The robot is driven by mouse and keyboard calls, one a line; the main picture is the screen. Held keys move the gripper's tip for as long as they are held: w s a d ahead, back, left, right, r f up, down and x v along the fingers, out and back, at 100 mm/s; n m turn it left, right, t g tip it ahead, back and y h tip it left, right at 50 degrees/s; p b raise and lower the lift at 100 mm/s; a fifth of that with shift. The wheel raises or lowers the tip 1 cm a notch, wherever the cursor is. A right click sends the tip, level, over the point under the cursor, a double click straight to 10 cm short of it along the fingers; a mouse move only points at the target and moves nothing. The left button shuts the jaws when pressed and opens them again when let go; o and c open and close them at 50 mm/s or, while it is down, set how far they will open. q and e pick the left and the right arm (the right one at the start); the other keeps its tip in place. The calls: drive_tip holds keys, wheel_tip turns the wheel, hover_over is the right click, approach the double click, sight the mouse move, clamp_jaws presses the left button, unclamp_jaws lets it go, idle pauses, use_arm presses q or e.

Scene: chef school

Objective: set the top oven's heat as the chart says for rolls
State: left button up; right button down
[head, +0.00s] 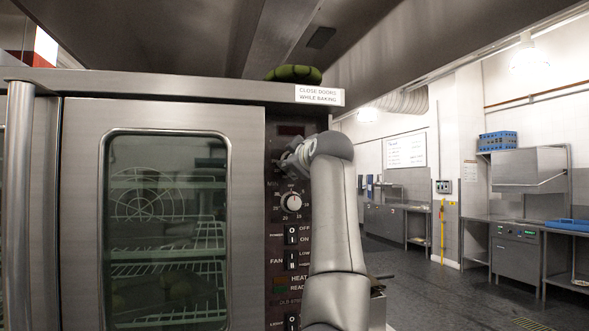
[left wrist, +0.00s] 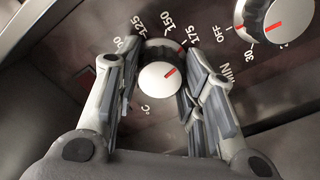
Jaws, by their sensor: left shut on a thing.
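The top oven (head: 82,180) fills the left of the head view, with its glass door shut. Its heat knob (left wrist: 160,82), marked in °C, has a white cap and dark skirt in the left wrist view. Its red line points up and right, close to the 175 mark. My left gripper (left wrist: 158,100) is shut on this knob, one finger on each side. In the head view my left gripper (head: 296,158) is at the panel's upper part and hides the knob. A white board (head: 406,150) with unreadable writing hangs on the far wall; I cannot tell if it is the chart.
The timer knob (head: 291,203), marked in MIN, sits just below my gripper, with switches (head: 291,235) under it. A sign (head: 319,95) about closing doors is on the oven's top edge. Counters (head: 515,255) and open floor (head: 430,295) lie to the right.

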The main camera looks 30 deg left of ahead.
use_arm(q)
drive_tip(key=shift+w+f+m+b, duration=0.15)
drive_tip(key=shift+m+b, duration=0.7)
drive_tip(key=shift+m, duration=0.75)
drive_tip(key=shift+s+f+m+b, duration=0.1)
drive_tip(key=shift+m+b, duration=0.7)
drive_tip(key=shift+m, duration=0.8)
drive_tip(key=o, duration=1)
drive_tip(key=shift+r, duration=0.1)
drive_tip(key=shift+v, duration=3.75)
